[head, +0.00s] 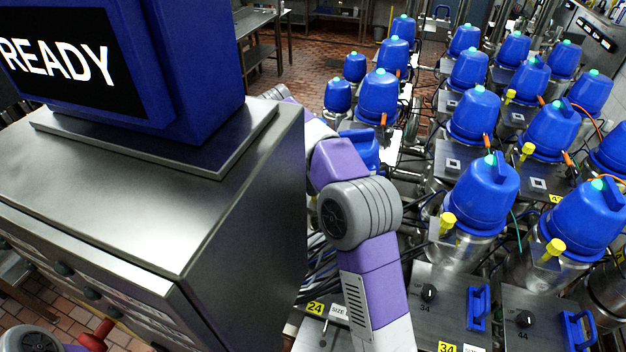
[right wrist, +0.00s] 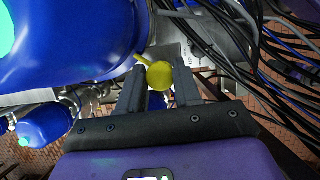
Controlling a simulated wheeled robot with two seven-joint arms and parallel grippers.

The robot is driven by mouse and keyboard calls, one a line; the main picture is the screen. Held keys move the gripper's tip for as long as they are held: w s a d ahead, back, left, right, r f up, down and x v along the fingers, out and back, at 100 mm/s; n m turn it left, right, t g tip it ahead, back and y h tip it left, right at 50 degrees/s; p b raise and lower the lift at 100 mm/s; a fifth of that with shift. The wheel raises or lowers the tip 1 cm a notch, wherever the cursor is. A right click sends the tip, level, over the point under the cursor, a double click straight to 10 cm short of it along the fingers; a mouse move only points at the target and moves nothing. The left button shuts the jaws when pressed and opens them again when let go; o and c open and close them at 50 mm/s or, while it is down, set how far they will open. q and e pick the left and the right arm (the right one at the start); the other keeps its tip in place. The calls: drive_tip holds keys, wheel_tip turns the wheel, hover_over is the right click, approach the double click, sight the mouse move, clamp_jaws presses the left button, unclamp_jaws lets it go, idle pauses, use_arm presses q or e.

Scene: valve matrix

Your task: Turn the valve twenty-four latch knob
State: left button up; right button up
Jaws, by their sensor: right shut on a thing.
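The yellow latch knob (right wrist: 159,76) shows in the right wrist view beside a large blue valve head (right wrist: 85,45). My right gripper (right wrist: 158,70) is shut on this knob, with one dark finger on each side. In the head view, a yellow 24 label (head: 315,308) lies low in the middle. The blue valve head behind it (head: 366,150) is partly covered by my purple and grey right arm. The right gripper and the knob are hidden there. No number shows in the wrist view. My left gripper is not in view.
A steel cabinet (head: 150,190) with a blue READY screen (head: 60,55) fills the left. Several blue valve heads stand in rows at right, including one above label 34 (head: 447,347) with its own yellow knob (head: 447,221). Dark cables (right wrist: 270,80) run close right of the gripper.

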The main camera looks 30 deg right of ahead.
drive_tip(key=shift+w+r, duration=0.1)
drive_tip(key=shift+r, duration=0.1)
idle(0.3)
drive_tip(key=o, duration=0.7)
drive_tip(key=shift+c, duration=0.2)
drive_tip(key=o, duration=0.4)
drive_tip(key=shift+a+f, duration=0.1)
